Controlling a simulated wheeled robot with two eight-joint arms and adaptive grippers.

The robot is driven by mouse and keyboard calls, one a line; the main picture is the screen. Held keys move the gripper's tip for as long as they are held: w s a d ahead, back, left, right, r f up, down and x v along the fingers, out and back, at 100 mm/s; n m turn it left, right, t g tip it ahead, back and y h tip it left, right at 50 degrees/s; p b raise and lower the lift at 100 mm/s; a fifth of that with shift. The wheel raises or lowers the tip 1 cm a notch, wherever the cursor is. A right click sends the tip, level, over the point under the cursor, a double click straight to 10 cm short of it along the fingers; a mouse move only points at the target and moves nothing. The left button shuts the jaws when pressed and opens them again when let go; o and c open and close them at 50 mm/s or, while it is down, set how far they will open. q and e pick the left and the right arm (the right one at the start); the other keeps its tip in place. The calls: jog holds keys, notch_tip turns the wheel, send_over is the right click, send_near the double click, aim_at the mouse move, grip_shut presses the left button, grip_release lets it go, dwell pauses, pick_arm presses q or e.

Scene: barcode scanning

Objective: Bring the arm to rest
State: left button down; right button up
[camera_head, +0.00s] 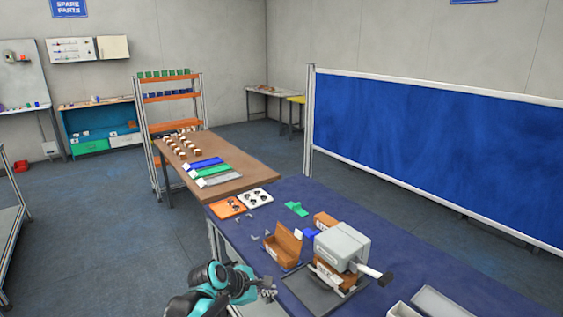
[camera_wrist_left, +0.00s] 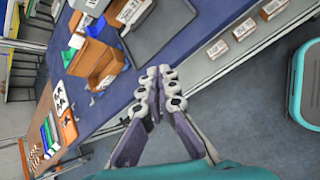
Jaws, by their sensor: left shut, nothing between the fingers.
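My left gripper (camera_head: 268,288) is at the near edge of the blue-topped table (camera_head: 430,268), at the bottom of the head view. In the left wrist view the left gripper (camera_wrist_left: 160,75) has its fingertips together, with nothing between them. It points toward the table's edge and is apart from the things on top. My left arm is dark with teal parts. My right gripper does not show in either view.
A grey box-shaped device (camera_head: 342,245) stands on a dark tray (camera_head: 300,290), with an open brown box (camera_head: 284,243) beside it. A green part (camera_head: 296,209) lies behind. A wooden table (camera_head: 245,170) adjoins at the back.

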pick_arm(q)
jog(key=s+a+m+y, duration=0.3)
jog(key=s+a+m, duration=0.4)
jog(key=s, duration=0.5)
jog(key=s+a+m+y, duration=0.3)
jog(key=s+a+m, duration=0.4)
jog(key=s+m, duration=0.5)
jog(key=shift+a+t, duration=0.2)
jog(key=shift+t, duration=0.2)
